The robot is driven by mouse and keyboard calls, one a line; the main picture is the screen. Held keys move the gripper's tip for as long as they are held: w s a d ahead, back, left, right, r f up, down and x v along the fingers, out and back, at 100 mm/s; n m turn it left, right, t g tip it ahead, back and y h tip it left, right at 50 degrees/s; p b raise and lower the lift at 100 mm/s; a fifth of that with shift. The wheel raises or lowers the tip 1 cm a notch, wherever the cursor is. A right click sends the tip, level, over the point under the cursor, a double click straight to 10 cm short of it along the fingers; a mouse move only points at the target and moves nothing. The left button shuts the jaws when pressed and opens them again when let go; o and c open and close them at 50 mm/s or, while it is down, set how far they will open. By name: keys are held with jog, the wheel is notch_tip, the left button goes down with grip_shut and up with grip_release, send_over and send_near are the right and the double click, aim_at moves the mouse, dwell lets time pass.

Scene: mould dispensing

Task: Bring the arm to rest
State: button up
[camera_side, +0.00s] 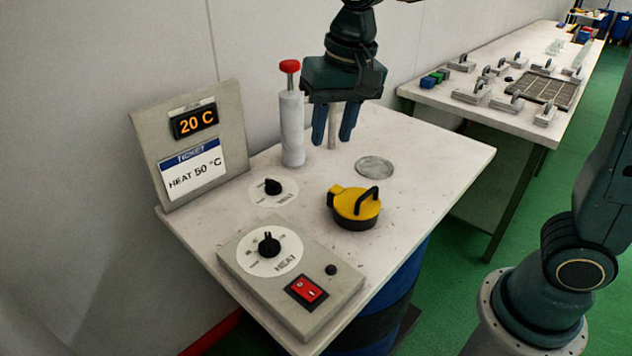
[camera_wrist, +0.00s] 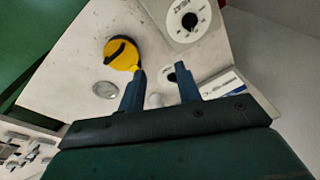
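My gripper (camera_side: 334,134) hangs above the back part of the white table (camera_side: 440,155), pointing down. Its two blue fingers are apart, and a pale rod-like shape shows between or behind them in the side view. In the wrist view the fingers of my gripper (camera_wrist: 159,82) are spread, with nothing clearly held between them. A grey cylinder with a red knob (camera_side: 291,125) stands just left of my gripper. A yellow lid with a black handle (camera_side: 355,207) sits on the table in front of it; the lid also shows in the wrist view (camera_wrist: 121,56).
A panel (camera_side: 190,140) reads 20 C, with a ticket "HEAT 50 °C". A heat control box (camera_side: 290,275) with dial and red switch is at the front; a smaller dial (camera_side: 273,188) lies behind. A round metal disc (camera_side: 375,167) is flush with the table. A second table (camera_side: 520,118) holds several metal moulds.

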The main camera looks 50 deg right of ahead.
jog(key=s+d+n+t, duration=0.1)
jog(key=s+d+n, duration=0.1)
jog(key=s+d, duration=0.3)
jog(key=s+d+n+t, duration=0.2)
jog(key=s+d, duration=0.2)
jog(key=s, duration=0.9)
jog(key=shift+s+d+f+n+t+h, duration=0.2)
jog(key=shift+d+f+n+t+h, duration=0.1)
jog(key=shift+d, duration=0.05)
jog(key=shift+c, duration=0.4)
